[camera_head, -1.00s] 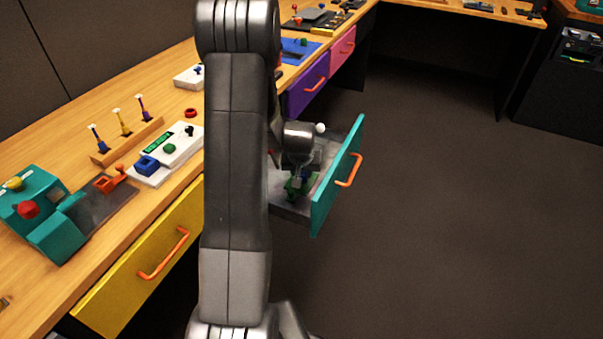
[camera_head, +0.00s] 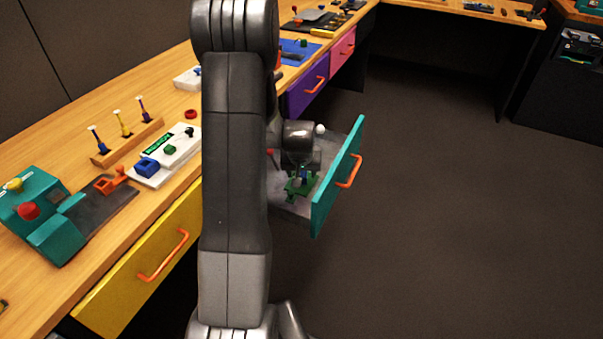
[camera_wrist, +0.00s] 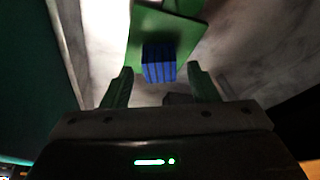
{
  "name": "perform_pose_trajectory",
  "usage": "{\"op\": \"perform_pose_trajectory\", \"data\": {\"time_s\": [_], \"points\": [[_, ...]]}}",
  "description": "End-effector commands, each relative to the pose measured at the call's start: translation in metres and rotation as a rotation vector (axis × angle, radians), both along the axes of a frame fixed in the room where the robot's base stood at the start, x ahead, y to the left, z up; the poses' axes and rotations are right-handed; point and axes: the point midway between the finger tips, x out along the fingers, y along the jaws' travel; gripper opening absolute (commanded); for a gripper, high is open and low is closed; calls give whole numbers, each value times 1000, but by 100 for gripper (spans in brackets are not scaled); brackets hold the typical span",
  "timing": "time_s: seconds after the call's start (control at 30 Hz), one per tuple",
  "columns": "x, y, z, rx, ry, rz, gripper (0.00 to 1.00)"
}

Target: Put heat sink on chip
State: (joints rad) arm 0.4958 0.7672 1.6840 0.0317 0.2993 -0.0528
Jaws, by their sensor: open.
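A blue finned block (camera_wrist: 158,62), which looks like the heat sink, shows in the wrist view against a flat green piece (camera_wrist: 182,34). I cannot tell whether the two are joined. My gripper (camera_wrist: 160,72) is open, with one finger on each side of the block and a gap on both sides. In the head view, green parts (camera_head: 300,187) with a bit of blue show below my wrist inside the open teal drawer (camera_head: 338,180). My arm hides part of the drawer. I cannot make out the chip.
The drawer walls stand close around my gripper. The wooden desk (camera_head: 62,128) carries a white panel (camera_head: 178,158), a rack of three screwdriver-like tools (camera_head: 128,142) and a teal device (camera_head: 45,225). A yellow drawer (camera_head: 125,285) is shut. The floor at right is clear.

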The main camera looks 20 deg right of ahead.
Motion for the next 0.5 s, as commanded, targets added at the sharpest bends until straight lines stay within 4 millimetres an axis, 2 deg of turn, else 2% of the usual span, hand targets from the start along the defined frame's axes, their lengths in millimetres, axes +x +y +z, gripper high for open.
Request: {"op": "perform_pose_trajectory", "data": {"time_s": [0.3, 0.5], "points": [[-20, 10, 60, -3, -5, 0, 54], [-31, 15, 86, -2, -4, 0, 54]]}}
